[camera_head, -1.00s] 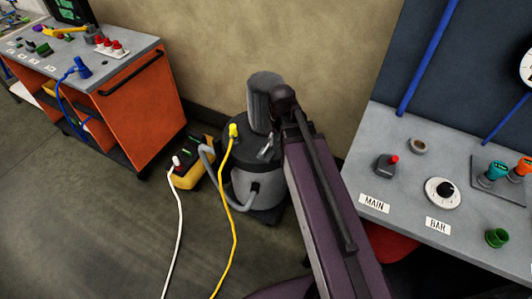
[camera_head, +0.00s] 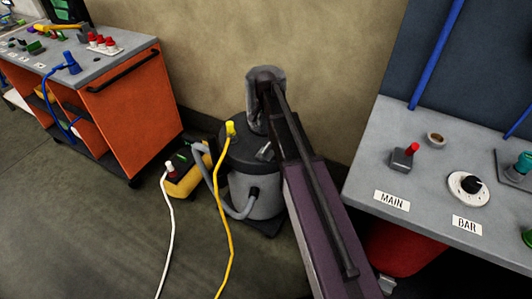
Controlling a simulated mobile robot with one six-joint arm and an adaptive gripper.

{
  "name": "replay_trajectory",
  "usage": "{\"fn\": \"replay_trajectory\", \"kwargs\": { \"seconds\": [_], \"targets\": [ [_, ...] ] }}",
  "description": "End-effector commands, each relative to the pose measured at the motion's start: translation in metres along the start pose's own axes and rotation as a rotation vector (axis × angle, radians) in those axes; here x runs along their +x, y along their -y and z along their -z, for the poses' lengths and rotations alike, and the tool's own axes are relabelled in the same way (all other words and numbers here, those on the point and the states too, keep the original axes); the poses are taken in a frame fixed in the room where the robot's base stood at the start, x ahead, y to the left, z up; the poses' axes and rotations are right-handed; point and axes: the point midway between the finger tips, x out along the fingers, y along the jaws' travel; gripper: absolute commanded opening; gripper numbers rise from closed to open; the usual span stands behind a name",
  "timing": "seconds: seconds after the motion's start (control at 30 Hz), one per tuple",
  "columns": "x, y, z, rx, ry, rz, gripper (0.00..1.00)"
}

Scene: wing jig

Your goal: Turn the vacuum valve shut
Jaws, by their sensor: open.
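I cannot tell for certain which fitting is the vacuum valve. A round white dial with a black knob (camera_head: 474,184) is on the grey bench top (camera_head: 440,170) at the right, above the BAR label. A switch with a red-tipped lever (camera_head: 405,157) stands to its left, above the MAIN label. A teal-topped fitting (camera_head: 521,168) is cut by the right edge. My arm reaches up through the middle of the picture, left of this bench. My gripper is not in view.
A grey canister vacuum (camera_head: 257,190) stands on the floor behind my arm, with a yellow cable (camera_head: 226,220) on it. A yellow and black box (camera_head: 188,180) with a white cable is beside it. An orange cart (camera_head: 130,115) is at the left.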

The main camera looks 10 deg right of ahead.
Motion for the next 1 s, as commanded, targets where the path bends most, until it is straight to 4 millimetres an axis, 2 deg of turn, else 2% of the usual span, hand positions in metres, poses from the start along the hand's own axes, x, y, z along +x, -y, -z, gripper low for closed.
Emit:
{"fn": "replay_trajectory", "kwargs": {
  "seconds": [0.57,1.0],
  "targets": [
    [0.004,0.000,0.001,0.002,0.000,0.000,0.56],
    [0.034,-0.001,0.001,0.003,0.000,0.000,0.56]
  ]
}}
